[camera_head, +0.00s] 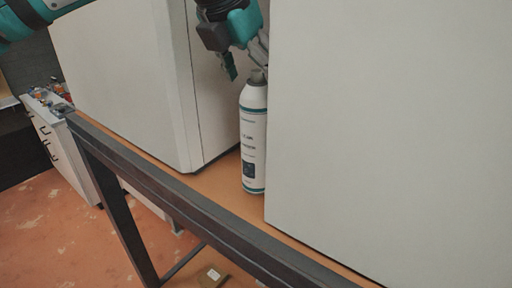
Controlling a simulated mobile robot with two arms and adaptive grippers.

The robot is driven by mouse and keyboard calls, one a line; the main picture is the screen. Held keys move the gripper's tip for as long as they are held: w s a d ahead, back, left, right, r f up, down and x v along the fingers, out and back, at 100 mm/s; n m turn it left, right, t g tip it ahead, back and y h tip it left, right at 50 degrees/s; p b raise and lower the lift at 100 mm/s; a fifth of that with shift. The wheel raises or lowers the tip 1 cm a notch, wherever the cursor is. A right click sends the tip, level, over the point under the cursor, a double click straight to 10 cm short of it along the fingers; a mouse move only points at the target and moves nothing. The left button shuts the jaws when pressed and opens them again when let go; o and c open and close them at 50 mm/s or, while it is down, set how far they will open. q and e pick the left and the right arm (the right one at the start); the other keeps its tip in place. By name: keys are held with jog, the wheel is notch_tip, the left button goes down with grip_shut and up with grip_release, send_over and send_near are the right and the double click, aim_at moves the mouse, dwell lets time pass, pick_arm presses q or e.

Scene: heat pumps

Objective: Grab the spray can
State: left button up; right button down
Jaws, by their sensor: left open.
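The spray can (253,140) is white with a teal band and a dark grey top. It stands upright on a wooden shelf top in the gap between two large white units. My left gripper (245,72) comes from above, with teal and grey fingers, and is open just over the can's top. One finger is left of the can's top and the other is close to it on the right. I cannot tell if they touch. My right gripper is not in view.
White units stand close on the left (125,80) and right (400,130) of the can. A dark metal rail (180,190) runs along the front edge of the wooden top (222,180). A drawer cabinet (62,150) with small items stands at the far left.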

pick_arm(q)
jog(key=p+x, duration=0.1)
jog(key=x, duration=0.3)
jog(key=shift+w+d+f, duration=0.15)
jog(key=shift+w+d, duration=0.1)
jog(key=shift+w, duration=0.1)
jog(key=shift+s+a, duration=0.15)
jog(key=shift+s, duration=0.05)
jog(key=shift+c, duration=0.6)
jog(key=c, duration=1.6)
jog(key=shift+w, duration=0.1)
grip_shut()
